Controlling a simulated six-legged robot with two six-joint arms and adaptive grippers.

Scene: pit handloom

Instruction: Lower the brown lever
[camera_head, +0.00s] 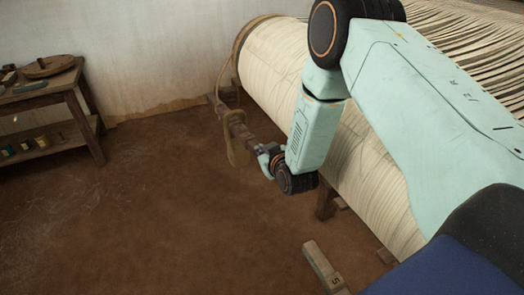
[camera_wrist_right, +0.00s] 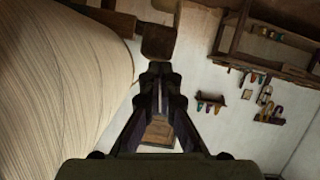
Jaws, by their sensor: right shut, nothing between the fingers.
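My left gripper is not in view.
A wooden side table (camera_head: 62,88) with small items stands against the wall at left. Earth floor (camera_head: 150,200) lies open at left. My right arm covers part of the roll.

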